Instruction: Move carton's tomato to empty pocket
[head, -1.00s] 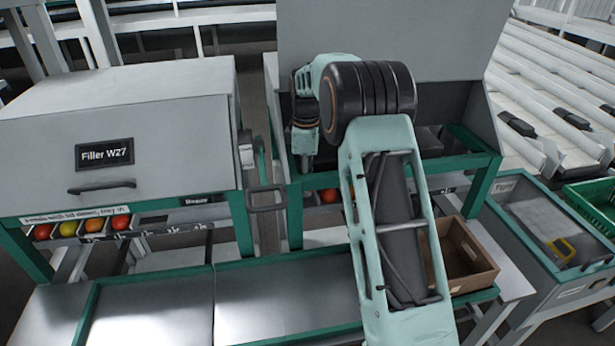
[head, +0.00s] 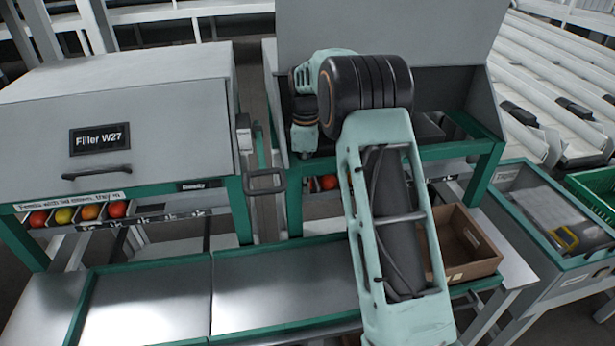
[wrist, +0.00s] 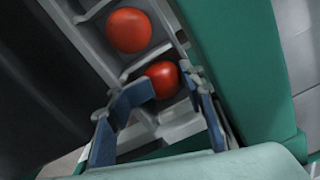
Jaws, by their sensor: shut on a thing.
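My gripper (wrist: 167,82) shows in the wrist view with its two blue fingers shut on a red tomato (wrist: 163,78). The held tomato is at a grey pocketed tray (wrist: 178,130), low between the fingertips; whether it touches the tray I cannot tell. A second red tomato (wrist: 128,30) sits in the neighbouring pocket. In the head view my arm reaches into the open filler and the gripper is hidden. A red tomato (head: 328,182) shows under the filler's green front rail. The brown carton (head: 478,268) stands right of my arm; its visible inside looks bare.
A closed filler (head: 150,110) stands at left, with several red, orange and yellow tomatoes in a row beneath it. The green-edged metal table (head: 285,285) in front is clear. In the wrist view a green rail (wrist: 235,60) runs close to the right finger.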

